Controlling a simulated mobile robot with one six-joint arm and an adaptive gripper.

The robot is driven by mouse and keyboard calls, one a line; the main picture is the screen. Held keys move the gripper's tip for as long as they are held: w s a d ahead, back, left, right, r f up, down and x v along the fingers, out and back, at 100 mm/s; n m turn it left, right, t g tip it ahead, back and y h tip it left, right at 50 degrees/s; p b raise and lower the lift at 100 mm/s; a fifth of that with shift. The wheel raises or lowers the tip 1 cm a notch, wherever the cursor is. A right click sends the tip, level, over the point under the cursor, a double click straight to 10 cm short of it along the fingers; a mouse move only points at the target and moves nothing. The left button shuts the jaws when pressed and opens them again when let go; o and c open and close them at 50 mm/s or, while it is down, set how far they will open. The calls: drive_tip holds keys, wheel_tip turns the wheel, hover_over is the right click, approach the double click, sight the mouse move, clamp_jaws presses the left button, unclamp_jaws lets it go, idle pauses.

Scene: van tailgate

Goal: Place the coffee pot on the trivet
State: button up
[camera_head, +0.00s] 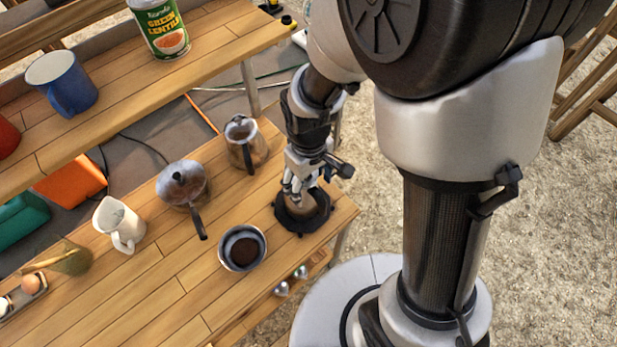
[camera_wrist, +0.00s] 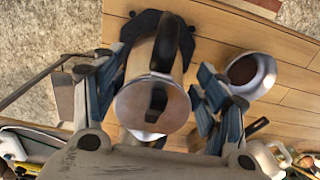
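The coffee pot (camera_wrist: 150,105) is metal with a black handle and lid knob. It stands upright between my fingers in the wrist view. In the head view its brownish body (camera_head: 314,206) shows below my gripper (camera_head: 298,190), within the outline of the black trivet (camera_head: 288,222). It appears to rest on the trivet, whose dark lobed edge also shows in the wrist view (camera_wrist: 142,24). My gripper (camera_wrist: 160,90) is open, with a finger on each side of the pot and a gap visible on the right side. The pot's base contact is partly hidden.
A bowl of dark grounds (camera_head: 242,262) stands left of the trivet. A raised shelf holds a blue mug (camera_head: 65,85) and a lentil can (camera_head: 160,28). The table's right edge is close to the trivet.

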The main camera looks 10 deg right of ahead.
drive_tip(key=o, duration=0.3)
drive_tip(key=shift+w+r, duration=0.1)
drive_tip(key=shift+o, duration=0.2)
drive_tip(key=shift+r, duration=0.1)
wheel_tip(320, 180, up, 13)
drive_tip(key=p, duration=0.5)
drive_tip(key=s+d+r+m+t, duration=0.4)
drive_tip(key=s+d+r+m, duration=0.2)
drive_tip(key=s+d+r, duration=0.3)
wheel_tip(320, 180, up, 4)
drive_tip(key=shift+s+d+r+m+t, duration=0.2)
drive_tip(key=shift+s+m+t, duration=0.15)
drive_tip(key=shift+s, duration=0.8)
drive_tip(key=shift+f, duration=0.1)
wheel_tip(320, 180, down, 4)
drive_tip(key=b, duration=0.4)
drive_tip(key=shift+r, duration=0.2)
